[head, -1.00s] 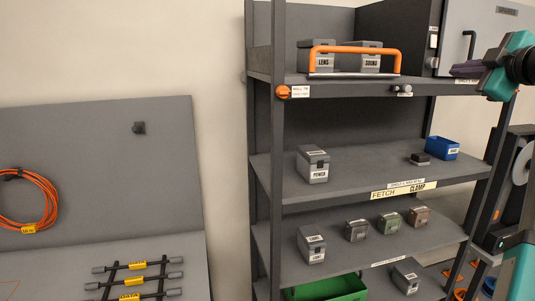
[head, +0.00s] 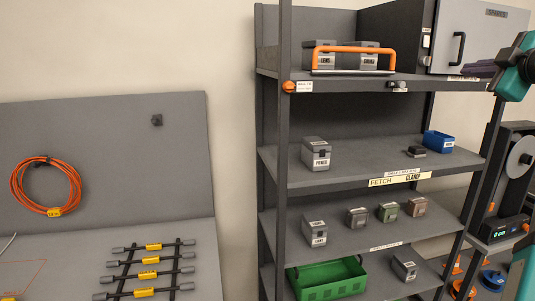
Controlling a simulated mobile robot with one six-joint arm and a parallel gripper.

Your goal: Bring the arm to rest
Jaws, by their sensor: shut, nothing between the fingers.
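My gripper (head: 480,68) shows at the upper right edge as dark purple fingers, shut and empty. It is in front of the shelf rack's top board, left of my teal and black wrist, which the picture edge cuts off. No object is held in it. Much of my arm is outside the frame. How far the fingers are from the grey cabinet (head: 478,30) behind them I cannot tell.
A dark rack (head: 271,120) holds labelled cases, a blue bin (head: 438,142) and a green crate (head: 330,280). A reel machine (head: 515,170) stands at the right. A grey bench with an orange cable coil (head: 45,187) is at the left.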

